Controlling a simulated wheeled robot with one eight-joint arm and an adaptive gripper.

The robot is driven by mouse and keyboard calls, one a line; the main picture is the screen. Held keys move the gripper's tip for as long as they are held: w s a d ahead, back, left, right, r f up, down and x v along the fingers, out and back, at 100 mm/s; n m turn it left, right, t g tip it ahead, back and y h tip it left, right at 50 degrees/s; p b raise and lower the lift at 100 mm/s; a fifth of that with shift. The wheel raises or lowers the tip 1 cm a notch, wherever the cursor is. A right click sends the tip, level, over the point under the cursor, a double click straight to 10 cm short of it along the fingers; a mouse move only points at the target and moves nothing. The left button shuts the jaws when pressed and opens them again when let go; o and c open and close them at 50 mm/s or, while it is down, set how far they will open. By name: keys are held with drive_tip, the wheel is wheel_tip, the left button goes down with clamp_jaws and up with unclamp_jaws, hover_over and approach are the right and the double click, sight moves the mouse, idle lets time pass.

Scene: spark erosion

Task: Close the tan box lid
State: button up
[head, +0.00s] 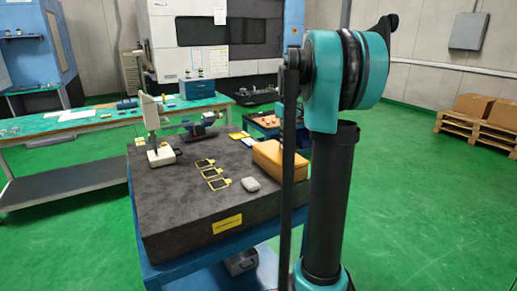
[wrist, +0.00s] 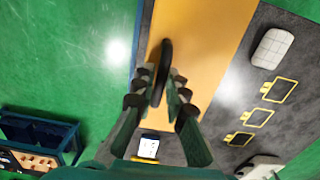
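The tan box (head: 282,160) stands on the dark stone slab near its right edge, partly hidden behind my arm in the head view. In that view it looks like one solid block, and I cannot tell how far its lid is open. In the wrist view a broad tan face of the box (wrist: 215,45) fills the upper middle. A thin black handle-like bar (wrist: 163,70) shows against it. My gripper (wrist: 162,75) has its fingers on either side of this bar, with a gap between them; contact is not clear. My gripper is hidden in the head view.
The dark slab (head: 175,215) carries a light rounded block (head: 250,185), several yellow-framed plates (head: 213,172) and a white stand instrument (head: 160,155). A blue cart with small parts (wrist: 35,140) is at the wrist view's lower left.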

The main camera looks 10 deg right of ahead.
drive_tip(key=shift+o, duration=1.1)
drive_tip(key=shift+a+r, duration=0.1)
drive_tip(key=shift+r, duration=3.4)
